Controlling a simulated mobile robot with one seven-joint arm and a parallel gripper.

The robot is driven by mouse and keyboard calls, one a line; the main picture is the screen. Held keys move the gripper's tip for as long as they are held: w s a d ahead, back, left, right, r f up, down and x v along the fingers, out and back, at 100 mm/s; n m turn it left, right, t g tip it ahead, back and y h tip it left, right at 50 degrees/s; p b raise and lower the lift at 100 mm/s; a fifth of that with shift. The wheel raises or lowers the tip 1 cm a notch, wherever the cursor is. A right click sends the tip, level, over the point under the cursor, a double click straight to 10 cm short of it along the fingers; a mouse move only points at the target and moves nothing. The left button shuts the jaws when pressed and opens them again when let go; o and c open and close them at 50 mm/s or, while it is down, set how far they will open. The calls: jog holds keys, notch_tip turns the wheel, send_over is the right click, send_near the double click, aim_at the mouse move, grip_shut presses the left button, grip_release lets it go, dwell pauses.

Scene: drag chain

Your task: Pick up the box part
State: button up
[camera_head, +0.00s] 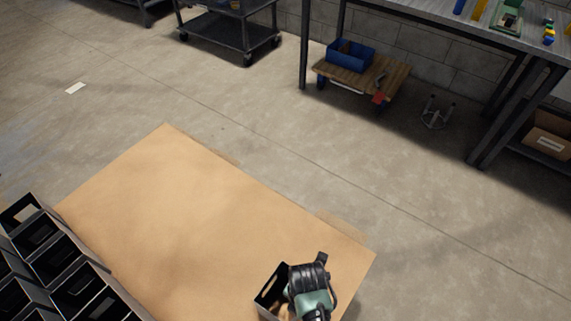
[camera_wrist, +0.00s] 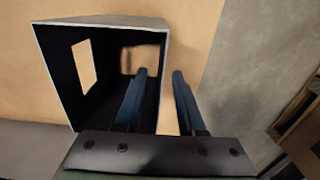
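The box part is a black open box with rectangular cutouts in its walls. In the head view the box part (camera_head: 266,293) stands near the front right edge of the tan board, partly hidden behind my arm. In the wrist view the box part (camera_wrist: 60,62) fills the left side, its open side facing the camera. My gripper (camera_wrist: 160,73) is open, with two blue fingers. The left finger overlaps the box opening and the right finger is outside, so the box's right wall lies between them. Contact cannot be told. In the head view my wrist hides the fingers.
The tan board (camera_head: 180,215) is clear in its middle. Several similar black boxes (camera_head: 55,255) stand at the left front. A workbench (camera_head: 420,22), a wooden dolly with a blue bin (camera_head: 350,55) and a dark cart (camera_head: 228,35) are farther back on the concrete floor.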

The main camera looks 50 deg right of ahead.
jog(key=shift+f, duration=0.35)
grip_shut()
jog(key=shift+r, duration=0.1)
dwell(1.1)
